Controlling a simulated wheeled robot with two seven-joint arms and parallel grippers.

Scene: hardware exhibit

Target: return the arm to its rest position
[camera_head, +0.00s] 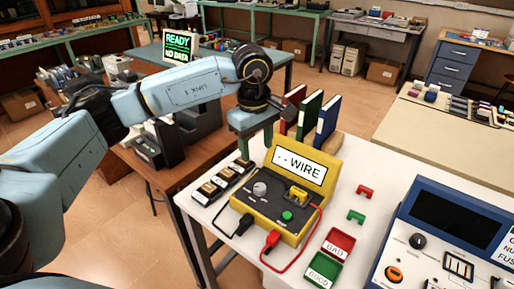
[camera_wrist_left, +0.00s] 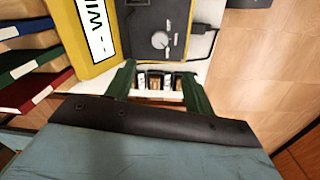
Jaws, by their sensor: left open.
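My left arm (camera_head: 185,88) comes in from the left and reaches over the near white table. Its left gripper (camera_head: 256,148) points down, open, behind the yellow tester (camera_head: 322,167) marked "WIRE" and in front of the upright books. In the left wrist view the two green fingers (camera_wrist_left: 158,88) stand apart. Several small labelled blocks (camera_wrist_left: 158,82) show between them, but I cannot tell how far below the fingers they are. No held object is visible. The same row of labelled blocks (camera_head: 222,182) lies left of the tester. My right gripper is not visible.
Red, green and blue books (camera_head: 325,122) stand close right of the gripper. A red tray (camera_head: 337,243), a green tray (camera_head: 322,269) and a blue instrument (camera_head: 450,238) occupy the table's front right. A brown table (camera_head: 190,160) with dark equipment lies below the arm.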

